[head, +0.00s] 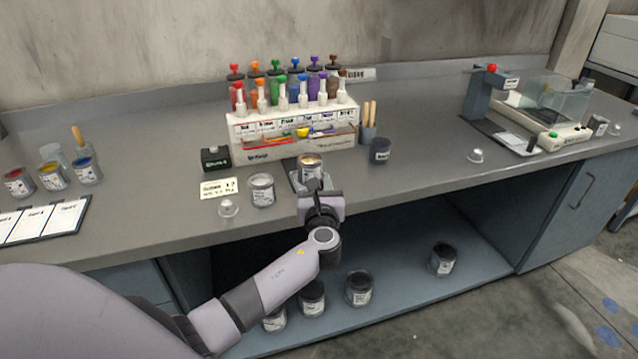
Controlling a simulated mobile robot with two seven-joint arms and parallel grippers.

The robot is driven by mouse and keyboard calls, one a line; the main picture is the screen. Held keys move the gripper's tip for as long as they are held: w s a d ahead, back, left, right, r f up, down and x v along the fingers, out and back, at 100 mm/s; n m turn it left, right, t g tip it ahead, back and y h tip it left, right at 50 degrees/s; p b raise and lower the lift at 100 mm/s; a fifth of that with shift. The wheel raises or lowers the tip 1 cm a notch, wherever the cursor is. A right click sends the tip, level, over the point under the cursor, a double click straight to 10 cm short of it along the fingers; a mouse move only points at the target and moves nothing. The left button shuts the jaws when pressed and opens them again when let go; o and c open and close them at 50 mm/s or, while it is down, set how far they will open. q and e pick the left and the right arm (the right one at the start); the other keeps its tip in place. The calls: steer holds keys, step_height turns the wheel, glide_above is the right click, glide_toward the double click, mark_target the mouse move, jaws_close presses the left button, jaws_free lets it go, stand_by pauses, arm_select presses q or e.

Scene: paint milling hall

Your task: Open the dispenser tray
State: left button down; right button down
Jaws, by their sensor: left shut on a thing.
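The dispenser (244,126) is a white rack at the back of the bench, with several coloured bottles on top and a shelf of small tools. A grey plate, seemingly the dispenser tray (294,179), lies in front of its base. An open can (308,161) with beige contents stands on it. My left gripper (317,188) is at the tray's near edge, just in front of the can, and is shut on what looks like the tray's front. Its fingertips and the held part are mostly hidden by the hand. My right gripper is not in view.
A grey can (262,189), a label card (218,188) and a small clear-topped item (228,208) stand left of the tray. A dark can (380,150) and wooden-handled tools (368,125) stand right. The bench front between the tray and the machine (550,128) is mostly clear.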

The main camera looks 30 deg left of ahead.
arm_select(q)
steer(key=c, duration=1)
jaws_free()
steer(key=v, duration=0.7)
steer(key=shift+s, duration=0.1)
